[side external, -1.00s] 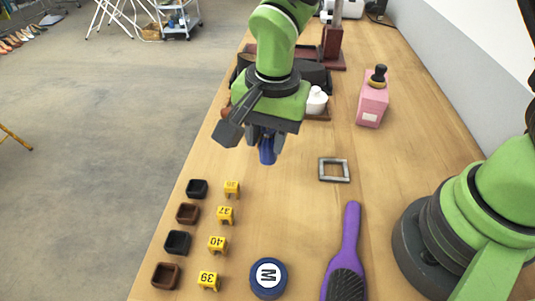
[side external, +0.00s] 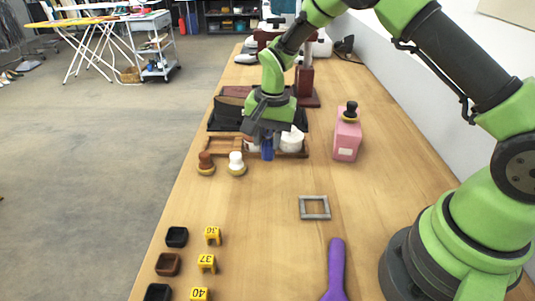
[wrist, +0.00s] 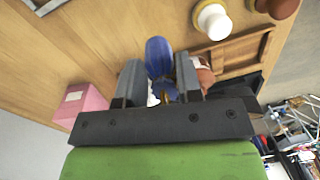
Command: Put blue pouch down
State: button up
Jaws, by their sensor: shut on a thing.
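The blue pouch (side external: 267,150) hangs below my gripper (side external: 267,136) in the side view. In the wrist view the blue pouch (wrist: 158,55) sits between the two grey fingers of my gripper (wrist: 160,75), which is shut on it. It appears in front of the wooden tray (side external: 222,147) at the tray's right part. Its height above the bench top is hard to tell. A grey square frame (side external: 314,217) lies flat on the bench, nearer the camera and to the right of the pouch.
A white jar (side external: 293,139) is close behind the pouch. Two knobbed brushes, brown (side external: 206,162) and white (side external: 236,162), stand left. The bench (side external: 255,215) is clear between them and the grey frame.

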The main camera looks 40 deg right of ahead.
aim_at(268, 153)
jog(key=shift+f, duration=2)
jog(key=shift+f, duration=0.1)
jog(key=o, duration=0.9)
